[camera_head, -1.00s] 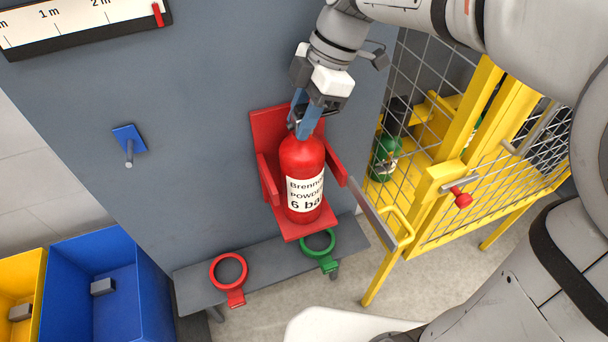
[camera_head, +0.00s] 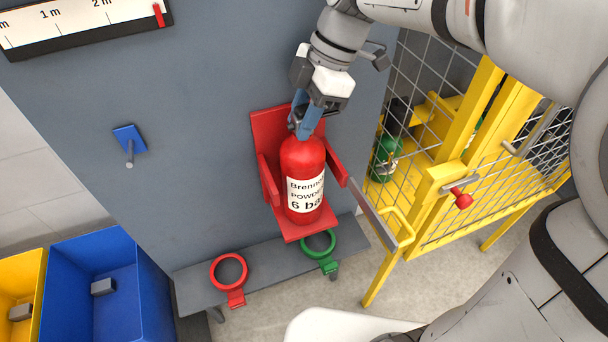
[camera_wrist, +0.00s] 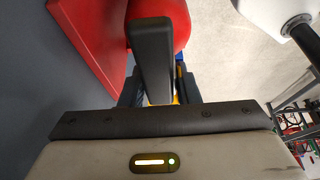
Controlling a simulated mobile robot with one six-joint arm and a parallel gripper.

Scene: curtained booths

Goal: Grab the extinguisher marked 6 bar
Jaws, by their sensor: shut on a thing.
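The red extinguisher (camera_head: 303,167) stands upright in a red wall bracket (camera_head: 267,160) in the head view. Its white label reads "Brenno…", "POWDE…" and "6 ba…", the right edge curving out of sight. My gripper (camera_head: 305,124) comes from above with blue fingers shut on the extinguisher's top, at the dark valve and handle. The fingers hide most of that top part. In the wrist view the red extinguisher (camera_wrist: 176,17) shows behind a dark bar, with the red bracket (camera_wrist: 92,35) at its left.
A yellow mesh cage (camera_head: 430,181) with a green cylinder (camera_head: 385,158) inside stands close at the right. Below are a red ring (camera_head: 229,287) and a green ring (camera_head: 330,262) on a grey shelf (camera_head: 275,262). A blue bin (camera_head: 105,259) sits at lower left.

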